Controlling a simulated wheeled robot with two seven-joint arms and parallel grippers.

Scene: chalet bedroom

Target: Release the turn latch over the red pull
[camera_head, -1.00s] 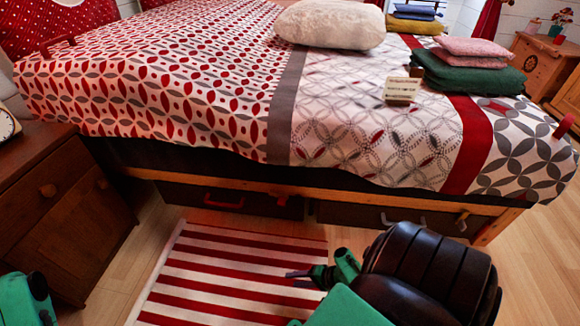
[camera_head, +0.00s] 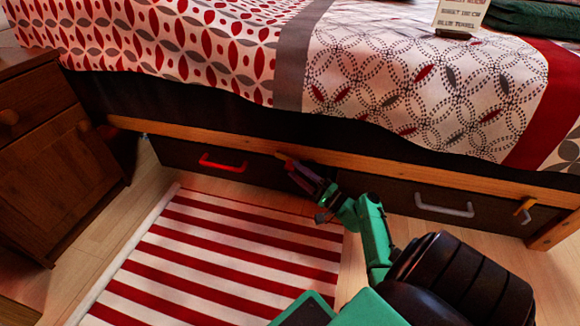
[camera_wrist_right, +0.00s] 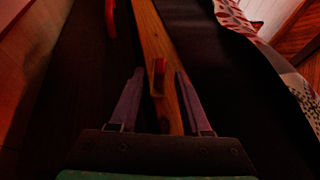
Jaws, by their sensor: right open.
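The red pull (camera_head: 222,163) is on the front of the dark left drawer (camera_head: 180,155) under the bed; it also shows at the top of the wrist view (camera_wrist_right: 110,18). A small reddish-orange turn latch (camera_head: 281,154) sits on the wooden rail, right of the pull. My right gripper (camera_head: 291,168) is at the rail beside this latch, partly covering that area. In the right wrist view the latch (camera_wrist_right: 159,78) lies between the two open fingers (camera_wrist_right: 158,80), with gaps on both sides. I cannot tell whether they touch it. My left gripper is not in view.
The wooden bed rail (camera_head: 390,168) runs above both drawers. The right drawer has a grey pull (camera_head: 444,206) and its own yellow-orange latch (camera_head: 525,206). A wooden nightstand (camera_head: 60,165) stands at left. A striped rug (camera_head: 215,260) covers the floor before the bed. Bedding overhangs above.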

